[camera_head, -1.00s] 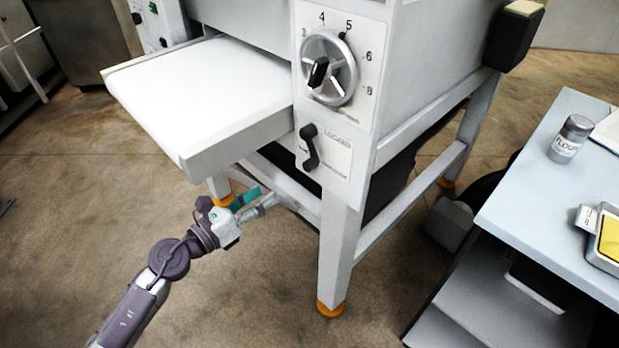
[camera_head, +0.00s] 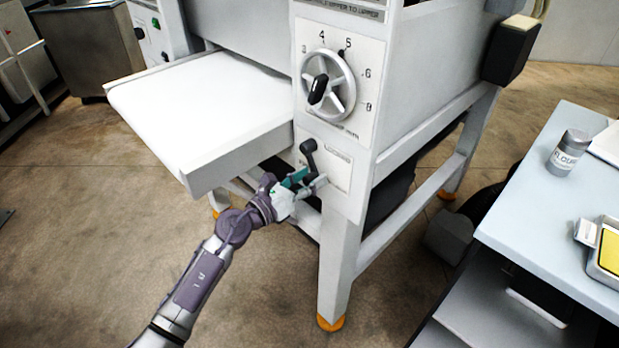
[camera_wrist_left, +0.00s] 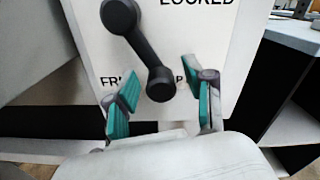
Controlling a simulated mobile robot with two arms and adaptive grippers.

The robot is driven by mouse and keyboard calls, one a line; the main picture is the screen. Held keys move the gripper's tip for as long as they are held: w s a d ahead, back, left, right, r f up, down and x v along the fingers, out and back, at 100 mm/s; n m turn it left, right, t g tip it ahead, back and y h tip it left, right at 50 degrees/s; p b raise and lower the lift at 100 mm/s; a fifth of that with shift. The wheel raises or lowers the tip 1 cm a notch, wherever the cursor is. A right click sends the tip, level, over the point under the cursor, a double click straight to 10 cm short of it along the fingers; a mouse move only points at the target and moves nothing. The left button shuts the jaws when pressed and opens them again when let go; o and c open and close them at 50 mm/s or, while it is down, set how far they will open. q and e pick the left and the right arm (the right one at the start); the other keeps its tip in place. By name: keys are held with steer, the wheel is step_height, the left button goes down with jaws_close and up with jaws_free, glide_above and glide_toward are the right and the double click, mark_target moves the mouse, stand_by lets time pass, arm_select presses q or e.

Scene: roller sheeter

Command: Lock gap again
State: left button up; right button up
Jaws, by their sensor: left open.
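The black lock lever (camera_head: 308,147) is on the white front panel, below the gap dial (camera_head: 329,84). In the left wrist view the lever (camera_wrist_left: 142,47) slants from its upper left end down to a round lower end. The word LOCKED shows at the upper right of the plate (camera_wrist_left: 205,42); a lower label starting FR is partly hidden. My left gripper (camera_head: 305,181) is at the lever's lower end. Its teal-padded fingers (camera_wrist_left: 163,100) are open, one on each side of that end, with visible room beside it. I cannot tell if either touches. My right gripper is not in view.
The sheeter's white table (camera_head: 205,105) juts out left, above and beside my left arm. A machine leg (camera_head: 340,260) stands below the panel. At right, a side table (camera_head: 530,190) holds a flour shaker (camera_head: 569,152) and a yellow-topped tray (camera_head: 606,250).

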arm_select(q)
steer(key=shift+w, duration=0.1)
steer(key=shift+c, duration=0.3)
jaws_close()
steer(key=shift+d, duration=0.1)
steer(key=shift+s+d+r+n+p, duration=0.25)
steer(key=shift+n+p, duration=0.25)
steer(key=shift+p, duration=0.35)
steer(key=r+n+p, duration=0.1)
steer(key=n+p, duration=0.1)
steer(key=p, duration=0.1)
steer(key=s+d+r+n+p, duration=0.1)
steer(key=n+p, duration=0.2)
steer(key=r+n+p, duration=0.1)
steer(key=n+p, duration=0.1)
steer(key=p, duration=0.1)
steer(key=shift+s+d+r, duration=0.25)
steer(key=shift+s+r, duration=0.05)
steer(key=shift+s+r+n+p, duration=0.1)
steer(key=shift+r+n+p, duration=0.3)
steer(key=shift+n+p, duration=0.55)
steer(key=shift+r+n+p, duration=0.4)
steer(key=shift+n+p, duration=0.3)
steer(key=shift+n, duration=0.35)
steer(key=shift+d, duration=0.1)
steer(key=shift+o, duration=0.3)
jaws_free()
